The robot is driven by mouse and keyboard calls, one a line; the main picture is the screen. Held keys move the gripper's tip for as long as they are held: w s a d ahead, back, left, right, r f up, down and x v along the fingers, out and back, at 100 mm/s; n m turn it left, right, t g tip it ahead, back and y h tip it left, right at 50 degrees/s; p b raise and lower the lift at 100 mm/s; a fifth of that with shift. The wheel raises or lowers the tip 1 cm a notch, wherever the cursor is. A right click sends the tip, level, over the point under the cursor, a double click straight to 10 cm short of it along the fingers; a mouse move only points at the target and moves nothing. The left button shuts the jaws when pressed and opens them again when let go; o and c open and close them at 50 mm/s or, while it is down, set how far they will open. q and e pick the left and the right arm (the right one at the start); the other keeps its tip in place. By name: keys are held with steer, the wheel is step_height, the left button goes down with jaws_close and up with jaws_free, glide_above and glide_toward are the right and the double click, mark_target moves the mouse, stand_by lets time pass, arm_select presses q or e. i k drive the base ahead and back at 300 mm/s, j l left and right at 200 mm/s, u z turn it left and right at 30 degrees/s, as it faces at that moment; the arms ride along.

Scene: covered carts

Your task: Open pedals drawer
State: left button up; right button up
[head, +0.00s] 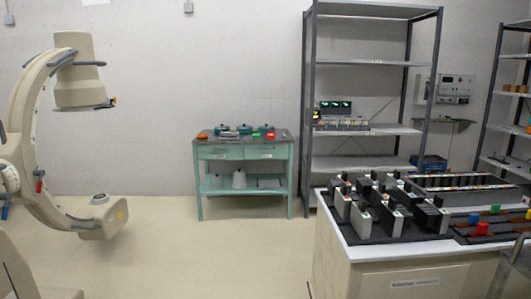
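A teal cart (202,178) stands against the back wall, left of the middle of the head view. Two drawer fronts sit side by side under its dark top: a left drawer (221,153) and a right drawer (267,153). Both look shut. I cannot read any label, so I cannot tell which one is the pedals drawer. Neither of my grippers is in view.
Teal, orange and red items lie on the cart's top, with pale containers on its lower shelf. A beige C-shaped machine (28,95) stands at left. A grey shelf rack (308,100) is right of the cart. A bench (375,262) fills the front right. The floor (200,260) between is clear.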

mark_target(280, 150)
steer(key=i, duration=4.85)
steer(key=i+j, duration=0.15)
steer(key=i, duration=0.5)
steer(key=i+j+z, duration=0.1)
steer(key=i, duration=0.6)
